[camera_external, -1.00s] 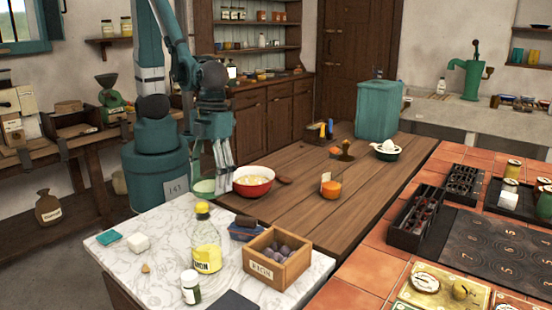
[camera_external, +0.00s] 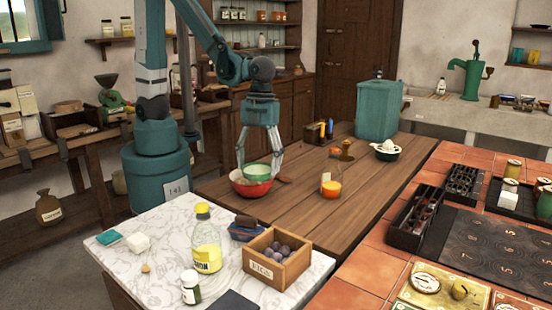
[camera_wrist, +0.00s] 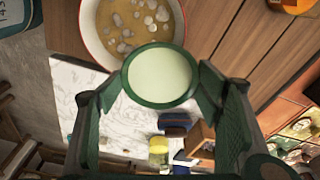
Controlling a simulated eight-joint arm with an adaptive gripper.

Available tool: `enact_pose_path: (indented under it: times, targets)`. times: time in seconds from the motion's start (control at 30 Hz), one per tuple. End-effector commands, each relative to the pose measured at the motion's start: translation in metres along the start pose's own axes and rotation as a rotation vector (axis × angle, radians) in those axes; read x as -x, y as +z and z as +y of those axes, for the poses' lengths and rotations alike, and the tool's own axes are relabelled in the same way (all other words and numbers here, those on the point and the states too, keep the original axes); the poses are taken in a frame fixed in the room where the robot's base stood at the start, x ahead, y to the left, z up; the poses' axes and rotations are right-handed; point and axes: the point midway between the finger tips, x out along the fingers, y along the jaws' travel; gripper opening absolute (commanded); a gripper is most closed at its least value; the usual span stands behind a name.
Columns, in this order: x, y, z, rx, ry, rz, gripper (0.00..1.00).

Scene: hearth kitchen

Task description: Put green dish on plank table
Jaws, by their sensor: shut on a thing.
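The green dish (camera_external: 257,171) is a small round bowl, green outside with a pale inside. My gripper (camera_external: 259,164) is shut on it, with one finger at each side of its rim. In the wrist view the dish (camera_wrist: 160,77) sits between the fingertips and looks empty. The plank table (camera_external: 335,205) is brown wood and lies under and to the right of the gripper. In the external view the dish overlaps the red bowl (camera_external: 250,190) on the planks; the height between them is hard to tell.
The red bowl (camera_wrist: 92,45) holds pale lumps in a yellowish liquid. An orange-filled glass jar (camera_external: 331,187) stands to the right on the planks. A teal canister (camera_external: 378,110) and juicer (camera_external: 386,151) stand farther back. The front right planks are clear. A marble counter (camera_external: 150,268) adjoins in front.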

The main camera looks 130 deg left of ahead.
Motion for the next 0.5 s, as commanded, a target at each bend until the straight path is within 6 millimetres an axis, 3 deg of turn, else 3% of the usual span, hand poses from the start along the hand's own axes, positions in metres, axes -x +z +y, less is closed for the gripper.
enact_pose_path:
  times: [0.5]
  targets:
    - [0.015,0.093,-0.028,0.152,-0.023,0.0,0.48]
